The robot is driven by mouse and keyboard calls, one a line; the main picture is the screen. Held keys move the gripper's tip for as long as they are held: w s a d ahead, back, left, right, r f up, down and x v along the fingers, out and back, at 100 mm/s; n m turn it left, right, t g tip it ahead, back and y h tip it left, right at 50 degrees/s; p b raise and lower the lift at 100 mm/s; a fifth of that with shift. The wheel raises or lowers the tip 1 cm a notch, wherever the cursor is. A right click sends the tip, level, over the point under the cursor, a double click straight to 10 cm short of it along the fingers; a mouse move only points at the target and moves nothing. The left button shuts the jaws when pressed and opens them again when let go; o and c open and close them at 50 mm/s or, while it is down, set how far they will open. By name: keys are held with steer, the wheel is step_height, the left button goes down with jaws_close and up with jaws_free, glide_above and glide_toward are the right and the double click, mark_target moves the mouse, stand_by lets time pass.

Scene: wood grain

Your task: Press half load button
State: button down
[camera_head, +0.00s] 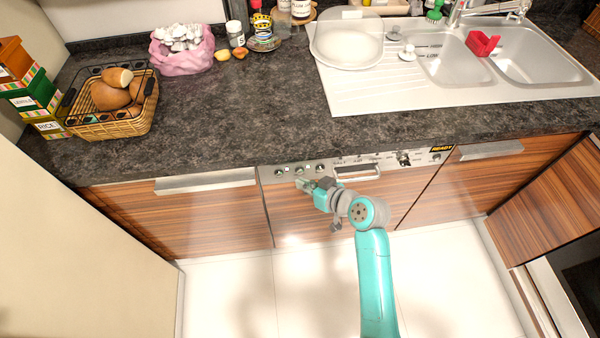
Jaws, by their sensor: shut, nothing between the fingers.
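The dishwasher's silver control panel (262,174) runs along the front under the counter. Three round dark buttons show on its left part: a left one (279,172), a middle one (299,170) and a right one (320,168). Their labels are too small to read, so I cannot tell which is half load. My gripper (303,184) is shut and empty, just below the middle and right buttons in the picture. I cannot tell whether it touches the panel. My arm hides part of the wood-grain door (290,215) below.
The panel's handle recess (357,172) and a lit "READY" display (441,149) lie to the right. Bar handles (205,181) and (490,150) stick out from neighbouring fronts. The dark counter (260,110) overhangs the panel. The pale floor (450,280) is clear.

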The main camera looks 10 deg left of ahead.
steer(key=s+d, duration=0.1)
steer(key=s, duration=0.4)
steer(key=shift+s+d, duration=0.3)
steer(key=shift+s, duration=0.1)
stand_by(0.6)
steer(key=s+d+f+m+t+h, duration=0.2)
steer(key=s+d+f+m+h, duration=0.1)
steer(key=s+d, duration=0.55)
steer(key=s+d+f+m+t+h, duration=0.2)
steer(key=s+d+f+m+h, duration=0.1)
steer(key=s+d, duration=0.55)
steer(key=s+d+r+m+t+h, duration=0.1)
steer(key=s+d+r+h, duration=0.1)
steer(key=s+r, duration=0.5)
steer(key=s+d+r+m+t+h, duration=0.1)
steer(key=s+d+r+t+h, duration=0.1)
steer(key=s+r, duration=0.5)
steer(key=s+d, duration=0.1)
steer(key=s, duration=0.5)
steer(key=shift+d+r+t, duration=0.15)
steer(key=shift+r+t, duration=0.15)
